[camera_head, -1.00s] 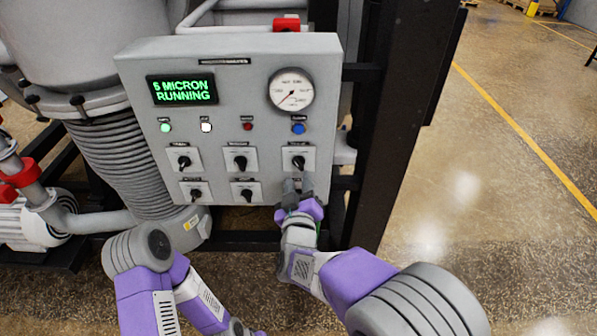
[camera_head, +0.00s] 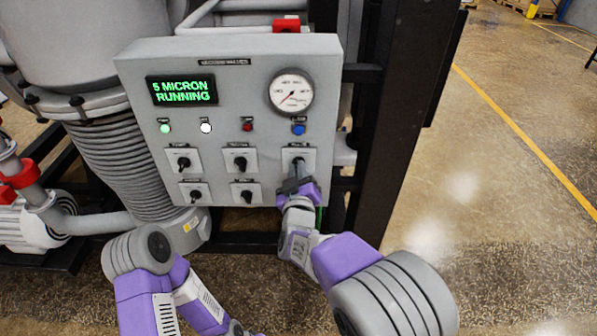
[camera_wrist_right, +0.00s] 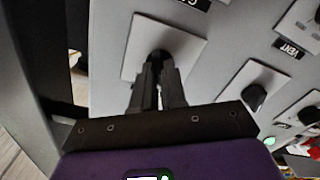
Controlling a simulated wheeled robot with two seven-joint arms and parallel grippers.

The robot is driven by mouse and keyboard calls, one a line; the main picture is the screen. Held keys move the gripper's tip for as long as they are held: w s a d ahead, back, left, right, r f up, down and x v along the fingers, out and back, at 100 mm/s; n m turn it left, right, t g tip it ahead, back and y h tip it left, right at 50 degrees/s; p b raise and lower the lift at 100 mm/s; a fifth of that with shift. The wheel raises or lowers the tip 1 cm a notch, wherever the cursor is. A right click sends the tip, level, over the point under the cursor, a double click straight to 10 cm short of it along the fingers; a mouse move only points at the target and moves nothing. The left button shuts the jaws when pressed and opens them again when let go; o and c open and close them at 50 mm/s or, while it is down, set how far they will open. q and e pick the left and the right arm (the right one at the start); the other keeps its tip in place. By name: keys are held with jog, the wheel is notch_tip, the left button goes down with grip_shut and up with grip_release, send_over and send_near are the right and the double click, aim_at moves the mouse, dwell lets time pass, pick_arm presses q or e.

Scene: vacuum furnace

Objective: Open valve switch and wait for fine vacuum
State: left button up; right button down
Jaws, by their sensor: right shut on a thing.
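The grey control panel (camera_head: 225,115) has a green-lit display (camera_head: 182,90) reading "5 MICRON RUNNING". Black rotary switches sit on pale plates in two rows below it. My right gripper (camera_head: 298,172) is at the upper right switch plate (camera_head: 308,156), and its fingers cover most of that knob. In the right wrist view, the gripper (camera_wrist_right: 160,85) is shut on the black switch knob (camera_wrist_right: 158,58). The knob's handle is mostly hidden between the fingers. My left arm shows at the lower left, but its gripper is out of view.
A round gauge (camera_head: 291,92) and a blue button (camera_head: 298,129) are above the held switch. The upper middle switch (camera_head: 240,162) is to its left. A dark frame post (camera_head: 385,130) stands to the right, with open floor (camera_head: 480,180) beyond.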

dwell(0.3)
jog(key=m+b, duration=0.8)
jog(key=m, duration=0.3)
jog(key=shift+d+m, duration=0.1)
jog(key=shift+m, duration=0.5)
jog(key=c, duration=1.2)
grip_release()
jog(key=shift+s, duration=0.1)
jog(key=s, duration=0.7)
jog(key=shift+s+p, duration=0.25)
jog(key=shift+p, duration=0.05)
